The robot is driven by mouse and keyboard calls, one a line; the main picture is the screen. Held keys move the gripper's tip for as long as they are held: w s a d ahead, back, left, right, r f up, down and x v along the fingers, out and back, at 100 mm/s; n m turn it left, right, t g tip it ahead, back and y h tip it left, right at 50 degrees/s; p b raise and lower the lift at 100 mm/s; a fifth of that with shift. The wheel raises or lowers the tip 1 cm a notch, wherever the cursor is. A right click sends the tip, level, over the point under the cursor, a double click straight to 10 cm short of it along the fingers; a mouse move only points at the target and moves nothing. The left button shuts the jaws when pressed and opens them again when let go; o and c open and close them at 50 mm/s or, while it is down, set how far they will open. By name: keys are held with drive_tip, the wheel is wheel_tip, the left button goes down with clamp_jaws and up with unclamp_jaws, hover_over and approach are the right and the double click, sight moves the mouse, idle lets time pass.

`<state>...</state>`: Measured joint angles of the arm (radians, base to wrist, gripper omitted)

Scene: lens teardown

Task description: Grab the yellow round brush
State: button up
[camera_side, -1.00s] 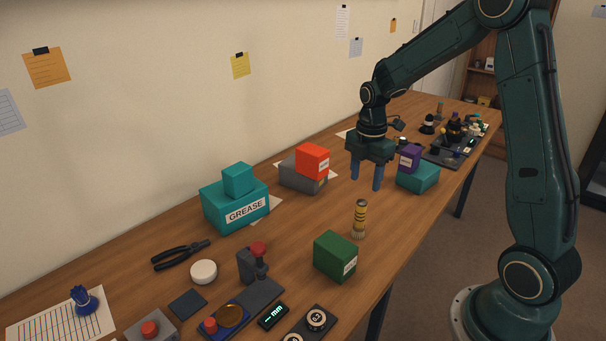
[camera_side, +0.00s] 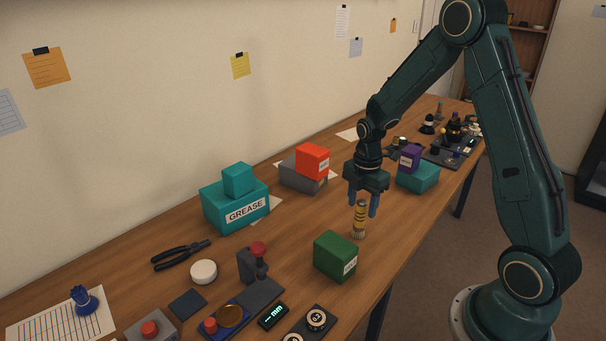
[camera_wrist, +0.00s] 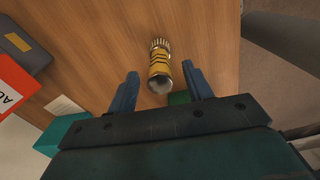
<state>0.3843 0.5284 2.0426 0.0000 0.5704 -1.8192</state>
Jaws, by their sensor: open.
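The yellow round brush (camera_side: 359,220) stands upright on the wooden table, with dark bands on its body and pale bristles at the bottom. In the wrist view the brush (camera_wrist: 160,68) shows between and beyond the two blue fingers. My gripper (camera_side: 362,207) is open above the brush, with one finger on each side of its upper part in the side view. The gripper also shows in the wrist view (camera_wrist: 161,84), with a gap between each finger and the brush. I cannot tell exactly how far down the fingers reach.
A green box (camera_side: 335,256) stands close in front of the brush. A red box (camera_side: 312,161) on a grey box and a purple box (camera_side: 410,157) on a teal box (camera_side: 418,177) stand behind.

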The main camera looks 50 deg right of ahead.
sight(360, 215)
drive_tip(key=shift+f, duration=2.35)
drive_tip(key=c, duration=1.1)
drive_tip(key=shift+r, duration=0.15)
wheel_tip(360, 215, up, 20)
drive_tip(key=shift+f, duration=0.1)
